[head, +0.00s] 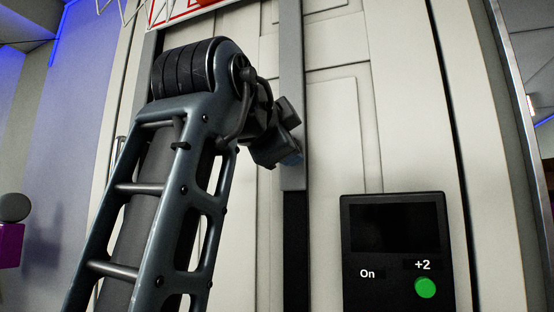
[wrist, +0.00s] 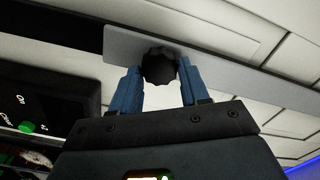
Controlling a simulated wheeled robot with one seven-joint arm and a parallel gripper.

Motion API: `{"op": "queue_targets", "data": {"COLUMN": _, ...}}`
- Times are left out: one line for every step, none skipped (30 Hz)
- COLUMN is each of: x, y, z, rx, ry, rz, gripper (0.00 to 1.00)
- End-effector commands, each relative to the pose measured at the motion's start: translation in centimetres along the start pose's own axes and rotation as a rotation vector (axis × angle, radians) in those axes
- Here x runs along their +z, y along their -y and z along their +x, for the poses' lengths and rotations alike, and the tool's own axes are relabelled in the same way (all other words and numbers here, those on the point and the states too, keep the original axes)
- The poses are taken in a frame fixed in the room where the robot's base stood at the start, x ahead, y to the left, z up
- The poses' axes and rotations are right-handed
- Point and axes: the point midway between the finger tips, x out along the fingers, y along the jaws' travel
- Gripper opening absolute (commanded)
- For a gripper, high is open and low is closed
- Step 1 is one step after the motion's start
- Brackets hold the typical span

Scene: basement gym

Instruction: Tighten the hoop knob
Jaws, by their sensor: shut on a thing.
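The hoop knob (wrist: 158,66) is black with a lobed edge and sits on a grey metal plate in the wrist view. My gripper (wrist: 159,84) has its two blue fingers on either side of the knob and is shut on it. In the head view my gripper (head: 291,158) is beside the grey upright pole (head: 292,75), and my arm hides the knob there. The lower part of the pole is black. The hoop's red-edged board and white net (head: 128,10) show at the top of the head view.
A black box (head: 393,250) with a dark screen, the labels "On" and "+2" and a green button stands at the lower right. White panelled doors (head: 345,120) lie behind the pole. A purple block (head: 10,245) with a grey ball is at the far left.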

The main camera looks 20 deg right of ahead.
Motion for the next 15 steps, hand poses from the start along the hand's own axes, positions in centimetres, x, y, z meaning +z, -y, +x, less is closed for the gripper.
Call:
{"op": "queue_targets", "data": {"x": 0.08, "y": -0.37, "z": 0.01, "rx": 0.001, "ry": -0.001, "rz": 0.044, "gripper": 0.15}}
{"op": "queue_targets", "data": {"x": 0.09, "y": -0.37, "z": 0.01, "rx": 0.001, "ry": -0.001, "rz": 0.073, "gripper": 0.15}}
{"op": "queue_targets", "data": {"x": 0.11, "y": -0.39, "z": 0.01, "rx": 0.001, "ry": -0.001, "rz": 0.110, "gripper": 0.15}}
{"op": "queue_targets", "data": {"x": 0.12, "y": -0.39, "z": 0.01, "rx": 0.001, "ry": -0.001, "rz": 0.138, "gripper": 0.15}}
{"op": "queue_targets", "data": {"x": 0.12, "y": -0.38, "z": 0.00, "rx": 0.001, "ry": -0.001, "rz": 0.167, "gripper": 0.15}}
{"op": "queue_targets", "data": {"x": 0.10, "y": -0.37, "z": -0.01, "rx": 0.001, "ry": -0.001, "rz": 0.205, "gripper": 0.15}}
{"op": "queue_targets", "data": {"x": 0.09, "y": -0.37, "z": -0.01, "rx": 0.001, "ry": -0.001, "rz": 0.234, "gripper": 0.15}}
{"op": "queue_targets", "data": {"x": 0.09, "y": -0.37, "z": -0.02, "rx": 0.001, "ry": -0.001, "rz": 0.262, "gripper": 0.15}}
{"op": "queue_targets", "data": {"x": 0.09, "y": -0.38, "z": -0.03, "rx": 0.000, "ry": -0.001, "rz": 0.299, "gripper": 0.15}}
{"op": "queue_targets", "data": {"x": 0.10, "y": -0.39, "z": -0.03, "rx": 0.000, "ry": -0.001, "rz": 0.326, "gripper": 0.15}}
{"op": "queue_targets", "data": {"x": 0.10, "y": -0.39, "z": -0.03, "rx": 0.000, "ry": -0.001, "rz": 0.353, "gripper": 0.15}}
{"op": "queue_targets", "data": {"x": 0.10, "y": -0.38, "z": -0.03, "rx": 0.000, "ry": -0.001, "rz": 0.389, "gripper": 0.15}}
{"op": "queue_targets", "data": {"x": 0.09, "y": -0.37, "z": -0.03, "rx": 0.000, "ry": -0.001, "rz": 0.414, "gripper": 0.15}}
{"op": "queue_targets", "data": {"x": 0.09, "y": -0.36, "z": -0.03, "rx": 0.000, "ry": -0.001, "rz": 0.439, "gripper": 0.15}}
{"op": "queue_targets", "data": {"x": 0.10, "y": -0.35, "z": -0.03, "rx": 0.000, "ry": -0.001, "rz": 0.471, "gripper": 0.15}}
